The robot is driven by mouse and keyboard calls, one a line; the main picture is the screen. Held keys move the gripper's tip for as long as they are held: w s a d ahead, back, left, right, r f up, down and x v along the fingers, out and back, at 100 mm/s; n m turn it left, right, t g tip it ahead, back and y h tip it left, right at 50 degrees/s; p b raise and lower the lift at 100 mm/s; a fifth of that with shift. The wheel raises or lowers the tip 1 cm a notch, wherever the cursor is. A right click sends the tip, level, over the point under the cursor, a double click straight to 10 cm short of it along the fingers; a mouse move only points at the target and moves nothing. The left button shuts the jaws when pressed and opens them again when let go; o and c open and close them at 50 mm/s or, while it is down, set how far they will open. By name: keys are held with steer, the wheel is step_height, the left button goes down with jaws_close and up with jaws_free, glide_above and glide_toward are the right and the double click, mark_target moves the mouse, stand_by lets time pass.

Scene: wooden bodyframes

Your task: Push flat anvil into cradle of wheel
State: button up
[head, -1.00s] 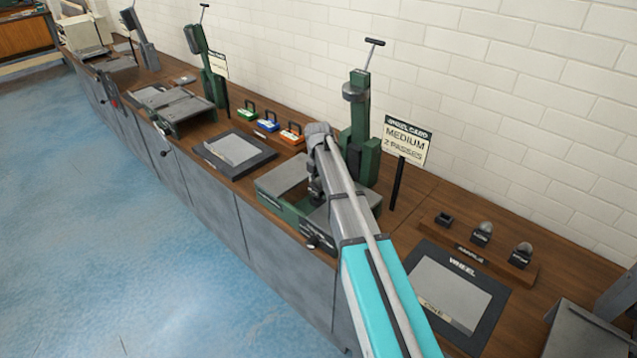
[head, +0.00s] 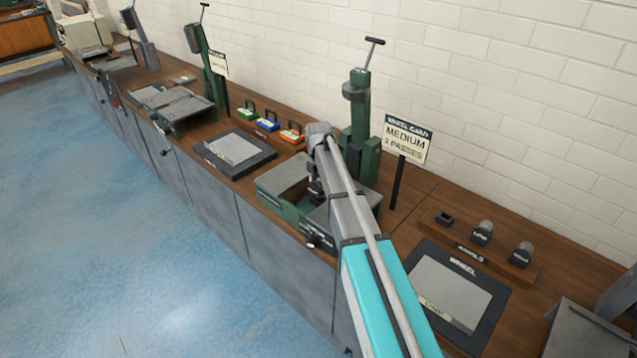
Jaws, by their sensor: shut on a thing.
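The wheel machine has a green upright frame (head: 362,125) with a T-handle on top and a low green base (head: 290,212) with grey plates. My gripper (head: 315,193) is over the middle of that base, in the gap between the grey plates, pointing down. It is shut on a small dark thing, taken to be the flat anvil, mostly hidden by my wrist and arm. The cradle is also hidden there, so I cannot tell whether the anvil touches it. The anvil rack (head: 500,262) at right holds two domed anvils (head: 482,233) and an empty-looking holder (head: 443,219).
A wheel card sign (head: 407,143) reading MEDIUM, 2 PASSES stands right of the frame. A dark-framed WHEEL tray (head: 490,318) lies in front of the rack. Another framed tray (head: 212,150) and several coloured boxes (head: 268,122) lie to the left. A white brick wall is behind.

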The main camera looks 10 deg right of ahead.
mark_target(319, 189)
steer(key=shift+f+b, duration=1.4)
steer(key=shift+f, duration=0.1)
stand_by(0.3)
steer(key=o, duration=1.3)
steer(key=shift+c, duration=0.2)
steer(key=shift+r, duration=0.2)
